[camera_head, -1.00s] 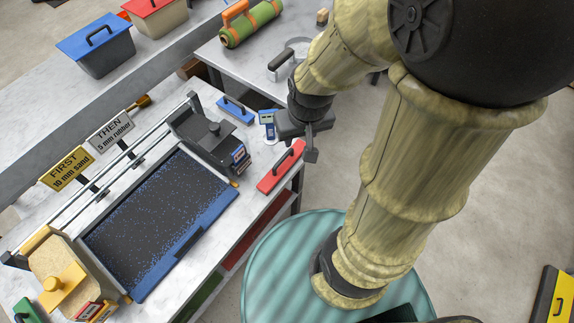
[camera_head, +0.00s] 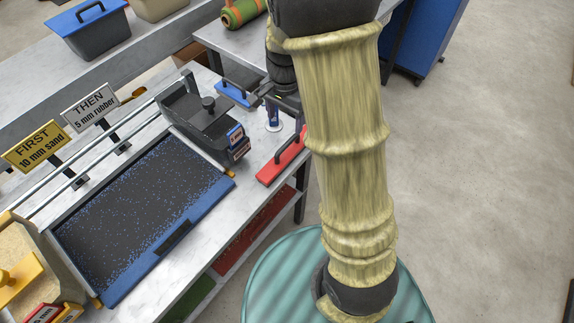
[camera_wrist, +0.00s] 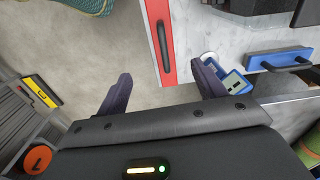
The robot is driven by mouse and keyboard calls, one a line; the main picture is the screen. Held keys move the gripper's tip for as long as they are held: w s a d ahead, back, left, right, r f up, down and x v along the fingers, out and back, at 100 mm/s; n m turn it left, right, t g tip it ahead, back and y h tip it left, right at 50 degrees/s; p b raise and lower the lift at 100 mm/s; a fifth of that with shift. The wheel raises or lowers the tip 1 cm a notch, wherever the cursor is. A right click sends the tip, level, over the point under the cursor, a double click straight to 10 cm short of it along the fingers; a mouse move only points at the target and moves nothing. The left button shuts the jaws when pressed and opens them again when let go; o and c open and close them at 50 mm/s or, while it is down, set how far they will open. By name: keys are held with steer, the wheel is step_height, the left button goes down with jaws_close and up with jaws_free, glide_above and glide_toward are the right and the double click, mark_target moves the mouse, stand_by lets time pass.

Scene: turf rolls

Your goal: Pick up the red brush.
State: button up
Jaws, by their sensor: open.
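The red brush (camera_head: 276,168), a long red block with a dark bar handle, lies near the right edge of the white workbench (camera_head: 215,245). Part of it is hidden behind my arm in the head view. In the wrist view the red brush (camera_wrist: 151,12) runs down from the top, with its near end between the lines of my two fingers. My gripper (camera_wrist: 162,88) is open and empty, its dark fingers apart on either side of that end. In the head view my gripper (camera_head: 285,100) is partly hidden by my arm, just beyond the brush.
A blue-and-white device (camera_head: 272,118) stands close beside the brush; a blue-handled tool (camera_head: 236,93) lies beyond it. A dark box-like carriage (camera_head: 203,125) sits over the blue-framed tray (camera_head: 195,222), left of the brush. Open floor (camera_head: 480,160) lies to the right.

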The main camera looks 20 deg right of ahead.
steer(key=shift+w+f+m, duration=0.3)
steer(key=shift+w+f, duration=0.05)
steer(key=shift+f, duration=0.1)
glide_toward(284, 155)
step_height(284, 155, down, 5)
steer(key=shift+f+b, duration=0.1)
steer(key=shift+b, duration=0.25)
steer(key=shift+w+f, duration=0.2)
steer(key=shift+f, duration=2.4)
